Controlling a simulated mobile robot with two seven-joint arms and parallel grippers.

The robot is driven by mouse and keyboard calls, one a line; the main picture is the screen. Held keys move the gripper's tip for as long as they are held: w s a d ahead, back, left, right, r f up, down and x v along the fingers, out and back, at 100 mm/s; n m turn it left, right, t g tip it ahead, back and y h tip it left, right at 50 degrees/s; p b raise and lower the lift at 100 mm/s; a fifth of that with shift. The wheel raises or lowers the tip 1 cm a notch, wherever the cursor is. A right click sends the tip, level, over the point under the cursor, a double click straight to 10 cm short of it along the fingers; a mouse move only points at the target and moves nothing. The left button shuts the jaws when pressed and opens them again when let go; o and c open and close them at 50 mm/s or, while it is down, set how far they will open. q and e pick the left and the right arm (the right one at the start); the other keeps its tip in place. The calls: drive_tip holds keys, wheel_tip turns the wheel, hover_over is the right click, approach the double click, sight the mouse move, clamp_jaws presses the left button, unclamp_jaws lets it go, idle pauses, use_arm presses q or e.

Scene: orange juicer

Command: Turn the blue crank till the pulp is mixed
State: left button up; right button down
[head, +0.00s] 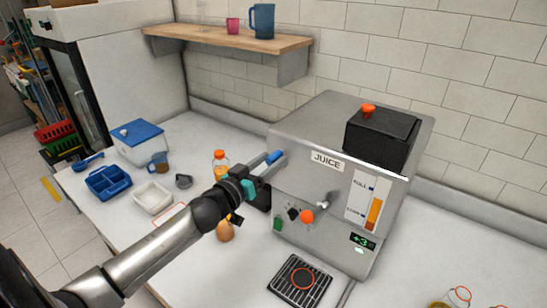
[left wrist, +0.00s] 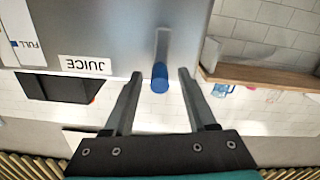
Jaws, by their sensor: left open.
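The steel juicer (head: 300,155) stands on the white counter with its "JUICE" label facing me. The blue crank (head: 274,157) sticks out at its upper left side. My left gripper (head: 266,168) is beside the crank handle. In the left wrist view, the picture is upside down and my left gripper (left wrist: 160,73) is open. The blue crank end (left wrist: 160,80) sits between its two fingers with a gap on each side. The juicer body (left wrist: 90,35) fills the upper left there. The pulp is not visible. My right gripper is not in view.
An orange-capped bottle (head: 220,164) and a brown bottle-like item (head: 225,231) stand near my left arm. A drip grille (head: 285,287) lies before the juicer. A blue-lidded box (head: 138,140) and blue tray (head: 107,182) are at left. A wooden shelf (head: 225,36) hangs above.

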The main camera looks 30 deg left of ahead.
use_arm(q)
drive_tip(key=shift+w+d, duration=0.1)
drive_tip(key=shift+w, duration=0.8)
clamp_jaws()
